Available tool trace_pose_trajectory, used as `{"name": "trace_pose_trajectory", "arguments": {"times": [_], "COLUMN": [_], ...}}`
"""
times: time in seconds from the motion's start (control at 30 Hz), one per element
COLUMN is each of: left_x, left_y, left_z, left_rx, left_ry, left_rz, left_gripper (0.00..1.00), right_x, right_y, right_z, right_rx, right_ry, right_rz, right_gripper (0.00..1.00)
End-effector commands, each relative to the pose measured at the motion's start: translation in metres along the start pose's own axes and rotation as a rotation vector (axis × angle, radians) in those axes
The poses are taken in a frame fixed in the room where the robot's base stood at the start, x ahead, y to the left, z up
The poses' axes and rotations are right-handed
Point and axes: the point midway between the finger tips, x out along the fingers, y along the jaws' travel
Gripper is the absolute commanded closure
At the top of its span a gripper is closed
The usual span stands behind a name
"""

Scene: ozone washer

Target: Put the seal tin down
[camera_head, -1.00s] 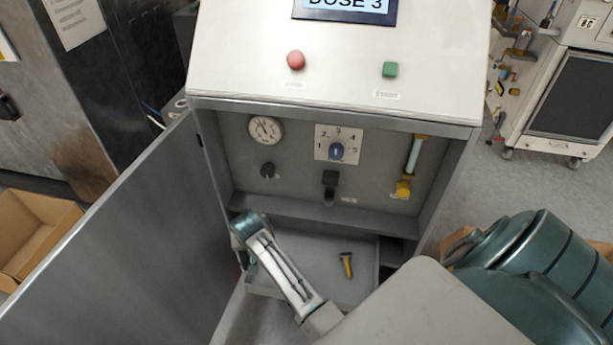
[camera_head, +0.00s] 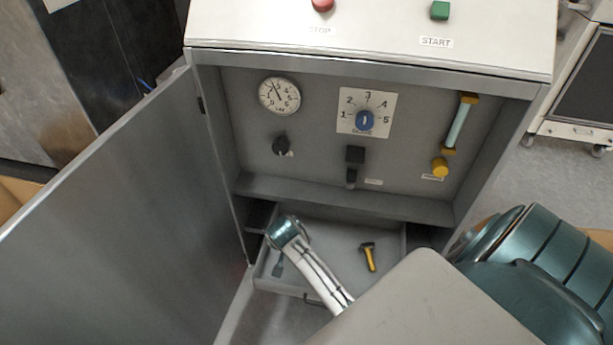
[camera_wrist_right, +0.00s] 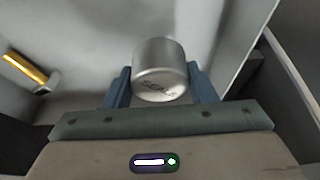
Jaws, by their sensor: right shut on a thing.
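The seal tin (camera_wrist_right: 160,70) is a small silver cylinder with dark lettering on its face. In the right wrist view it sits between the two blue fingers of my right gripper (camera_wrist_right: 161,86), which is shut on it. The grey open drawer (camera_head: 329,240) shows behind it; I cannot tell whether the tin touches the drawer floor. In the head view my right arm reaches over the drawer's left part, and the tin is hidden there. My left gripper is not in view.
A yellow-handled tool (camera_head: 369,258) lies in the drawer, also seen in the wrist view (camera_wrist_right: 27,71). The open cabinet door (camera_head: 110,215) stands at left. Above the drawer are a gauge (camera_head: 279,96), a blue dial (camera_head: 365,120) and a black lever (camera_head: 354,160). Drawer floor between arm and tool looks clear.

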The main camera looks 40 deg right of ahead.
Motion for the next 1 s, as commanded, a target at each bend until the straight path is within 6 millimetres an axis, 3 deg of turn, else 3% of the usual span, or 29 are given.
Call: {"name": "trace_pose_trajectory", "arguments": {"times": [0.1, 0.27, 0.5, 0.87, 0.9, 1.0], "left_x": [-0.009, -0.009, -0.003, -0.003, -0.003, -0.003], "left_y": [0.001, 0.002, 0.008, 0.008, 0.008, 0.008], "left_z": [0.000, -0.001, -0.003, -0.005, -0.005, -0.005], "left_rx": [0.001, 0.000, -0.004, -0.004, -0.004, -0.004], "left_ry": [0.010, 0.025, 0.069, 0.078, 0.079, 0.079], "left_rz": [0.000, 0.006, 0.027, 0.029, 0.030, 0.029], "left_gripper": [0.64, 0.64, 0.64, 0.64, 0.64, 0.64], "right_x": [0.018, 0.029, 0.058, 0.062, 0.062, 0.062], "right_y": [0.000, 0.000, 0.000, 0.000, 0.000, 0.000], "right_z": [0.008, 0.012, 0.024, 0.026, 0.026, 0.026], "right_rx": [0.000, -0.001, -0.001, -0.001, -0.001, -0.001], "right_ry": [0.000, 0.001, 0.000, 0.000, 0.000, 0.000], "right_rz": [0.000, -0.001, 0.000, -0.001, -0.001, -0.002], "right_gripper": [0.72, 0.72, 0.72, 0.72, 0.47, 0.27]}}
